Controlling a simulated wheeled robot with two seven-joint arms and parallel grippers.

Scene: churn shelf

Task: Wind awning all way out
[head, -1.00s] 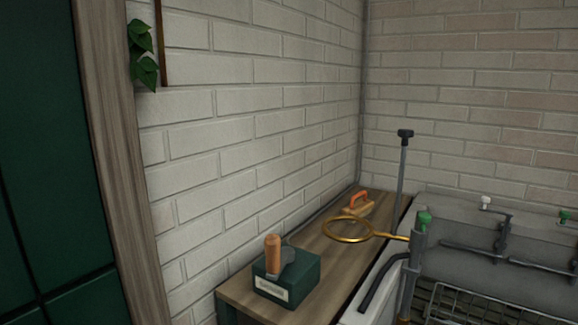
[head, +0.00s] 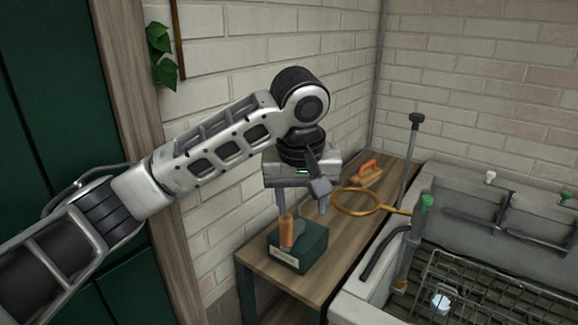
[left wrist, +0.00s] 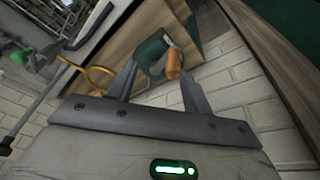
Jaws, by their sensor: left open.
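A green box (head: 312,252) with a pale label stands on the wooden counter top. An upright orange-brown handle (head: 286,232) with a grey metal part sits on the box. My left gripper (head: 302,208) is open and empty, pointing down just above the handle. In the left wrist view the handle (left wrist: 173,62) appears between the two spread fingers, nearer the right one, with the box (left wrist: 150,52) beyond. I cannot tell whether a finger touches the handle. No awning is in view. My right gripper is not in view.
A gold ring (head: 358,201) on a rod projects over the counter (head: 262,252). An orange-handled brush-like tool (head: 369,172) lies behind it. A grey sink (head: 345,306) with a wire rack (head: 490,290) and upright pipes (head: 411,165) is at the right. A brick wall stands close behind.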

